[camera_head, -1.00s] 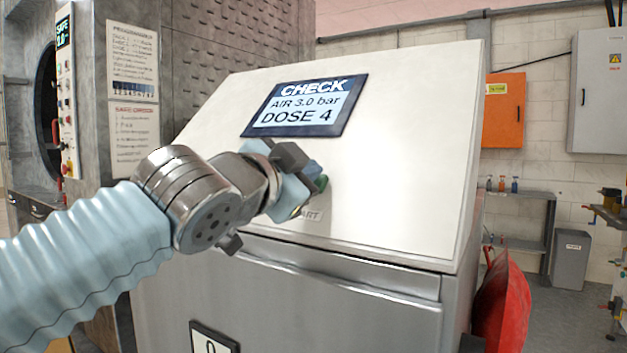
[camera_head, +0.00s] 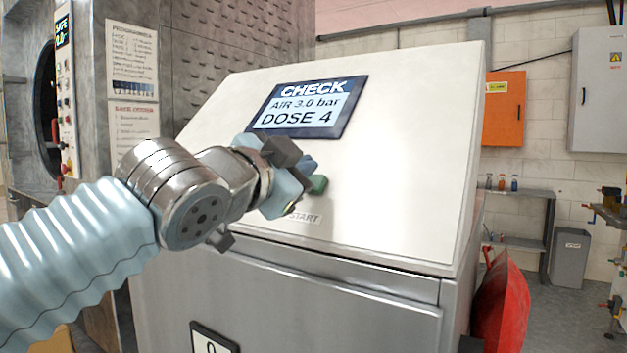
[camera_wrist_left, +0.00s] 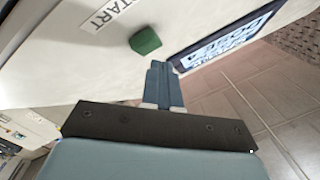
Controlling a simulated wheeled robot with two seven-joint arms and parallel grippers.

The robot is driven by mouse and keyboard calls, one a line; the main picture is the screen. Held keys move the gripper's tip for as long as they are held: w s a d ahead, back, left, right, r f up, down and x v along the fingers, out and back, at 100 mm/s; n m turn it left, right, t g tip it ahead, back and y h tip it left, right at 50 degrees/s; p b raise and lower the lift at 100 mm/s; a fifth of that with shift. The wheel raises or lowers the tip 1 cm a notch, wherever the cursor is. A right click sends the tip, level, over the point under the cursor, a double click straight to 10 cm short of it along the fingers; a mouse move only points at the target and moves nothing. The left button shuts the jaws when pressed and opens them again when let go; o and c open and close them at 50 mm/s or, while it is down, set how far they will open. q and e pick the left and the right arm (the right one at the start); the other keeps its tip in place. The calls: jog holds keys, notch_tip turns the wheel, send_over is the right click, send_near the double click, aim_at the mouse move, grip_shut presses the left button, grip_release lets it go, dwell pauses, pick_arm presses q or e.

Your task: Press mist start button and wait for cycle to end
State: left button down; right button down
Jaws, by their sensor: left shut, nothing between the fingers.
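The green start button (camera_head: 318,184) sticks out of the white sloped panel (camera_head: 405,150), above a label reading START (camera_head: 304,217). It also shows in the left wrist view (camera_wrist_left: 145,41). The display (camera_head: 308,106) reads CHECK, AIR 3.0 bar, DOSE 4. My left gripper (camera_head: 308,164) is shut and empty, just left of and above the button in the head view. In the left wrist view its blue fingertips (camera_wrist_left: 160,68) lie together, apart from the button. My right gripper is not in view.
A grey washer cabinet (camera_head: 225,60) with a round opening stands at the left. An orange box (camera_head: 503,108) and a grey cabinet (camera_head: 598,90) hang on the back wall. A red object (camera_head: 503,305) stands beside the panel's right side.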

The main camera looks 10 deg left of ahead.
pick_arm(q)
jog(key=s+r+p, duration=0.1)
jog(key=s+a+r+p, duration=0.1)
jog(key=s+r, duration=0.1)
jog(key=shift+s+a+r, duration=0.1)
jog(key=shift+s+r, duration=0.05)
jog(key=shift+r, duration=0.1)
dwell(0.8)
